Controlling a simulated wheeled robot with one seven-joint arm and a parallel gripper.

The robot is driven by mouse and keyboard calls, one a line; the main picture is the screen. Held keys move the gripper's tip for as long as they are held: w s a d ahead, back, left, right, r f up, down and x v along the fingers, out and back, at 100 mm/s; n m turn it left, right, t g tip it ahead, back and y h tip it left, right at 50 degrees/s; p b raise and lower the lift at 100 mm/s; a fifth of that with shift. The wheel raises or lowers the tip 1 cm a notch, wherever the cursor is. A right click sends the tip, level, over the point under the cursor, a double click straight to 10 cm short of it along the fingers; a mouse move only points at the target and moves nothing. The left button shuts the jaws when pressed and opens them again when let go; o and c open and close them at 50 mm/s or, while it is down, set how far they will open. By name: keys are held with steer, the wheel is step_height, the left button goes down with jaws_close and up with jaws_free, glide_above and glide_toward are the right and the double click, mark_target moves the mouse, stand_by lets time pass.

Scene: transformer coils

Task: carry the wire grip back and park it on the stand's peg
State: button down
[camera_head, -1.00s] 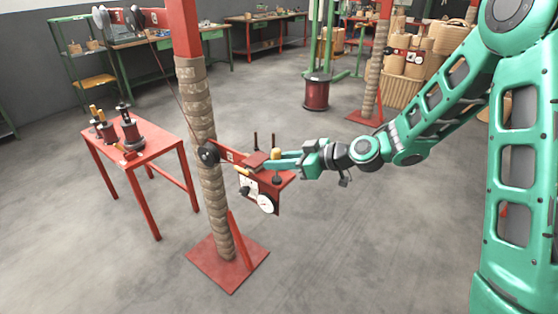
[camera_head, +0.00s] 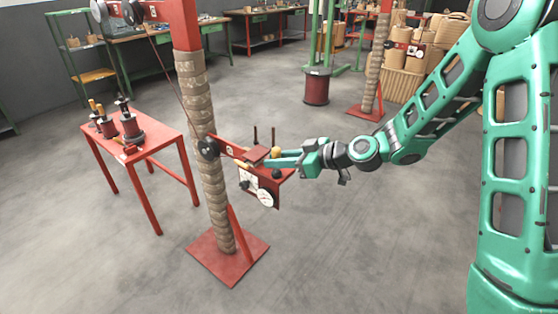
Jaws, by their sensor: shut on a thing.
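My gripper (camera_head: 272,160) reaches in from the right, at the red bracket (camera_head: 284,176) on the rope-wrapped post (camera_head: 200,120). Its jaws are shut on the wire grip, which is small and partly hidden among the bracket's parts. I cannot make out its full outline. Two thin dark upright pegs (camera_head: 273,136) rise behind the fingers. I cannot tell which peg is the stand's, or whether the grip touches one.
A black pulley (camera_head: 208,148) sits on the post, with a wire running up left. A red table (camera_head: 160,147) with spools stands left. The post's red base plate (camera_head: 225,262) is on the floor. Floor to the right is clear.

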steer(key=shift+f, duration=0.8)
stand_by(0.4)
steer(key=c, duration=1.5)
jaws_free()
steer(key=v, duration=1)
steer(key=shift+d+r, duration=0.15)
steer(key=shift+d, duration=0.15)
steer(key=shift+s, duration=0.1)
